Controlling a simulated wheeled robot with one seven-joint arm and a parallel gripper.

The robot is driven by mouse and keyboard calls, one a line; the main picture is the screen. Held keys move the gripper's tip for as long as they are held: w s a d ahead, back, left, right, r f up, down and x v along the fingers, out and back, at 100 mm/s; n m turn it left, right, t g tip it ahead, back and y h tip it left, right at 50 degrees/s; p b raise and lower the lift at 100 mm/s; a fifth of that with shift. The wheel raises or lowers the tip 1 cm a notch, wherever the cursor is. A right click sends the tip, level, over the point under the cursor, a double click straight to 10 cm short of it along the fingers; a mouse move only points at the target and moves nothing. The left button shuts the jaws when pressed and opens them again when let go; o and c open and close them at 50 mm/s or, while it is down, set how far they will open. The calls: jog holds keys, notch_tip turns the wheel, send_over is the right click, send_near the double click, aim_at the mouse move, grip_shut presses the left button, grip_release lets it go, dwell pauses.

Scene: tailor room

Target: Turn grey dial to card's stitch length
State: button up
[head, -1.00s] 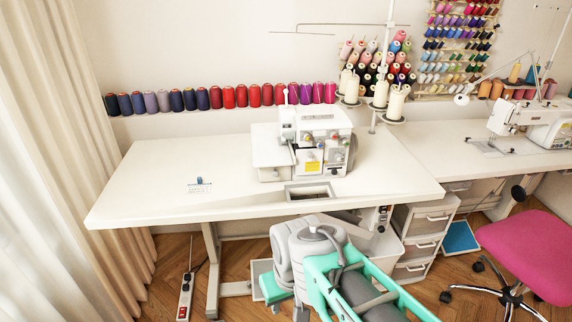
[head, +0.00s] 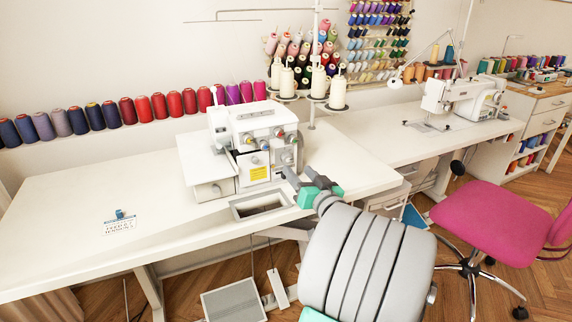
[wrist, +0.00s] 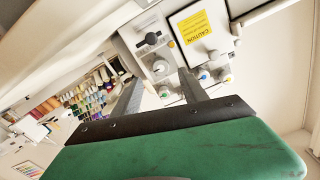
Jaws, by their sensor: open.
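A white overlock sewing machine (head: 262,128) stands on the white table in the head view. Its front carries several knobs with coloured marks and greyish knobs, including a grey knob (head: 287,158) at its lower right. My gripper (head: 300,178) is open and empty, just right of the machine front, apart from the knobs. The card (head: 118,224) stands on the table's left; its print is too small to read.
A second sewing machine (head: 455,98) and a pink chair (head: 490,215) are at the right.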

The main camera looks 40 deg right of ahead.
aim_at(288, 160)
jog(key=x, duration=0.6)
jog(key=shift+a, duration=0.1)
jog(key=shift+c, duration=0.5)
grip_shut()
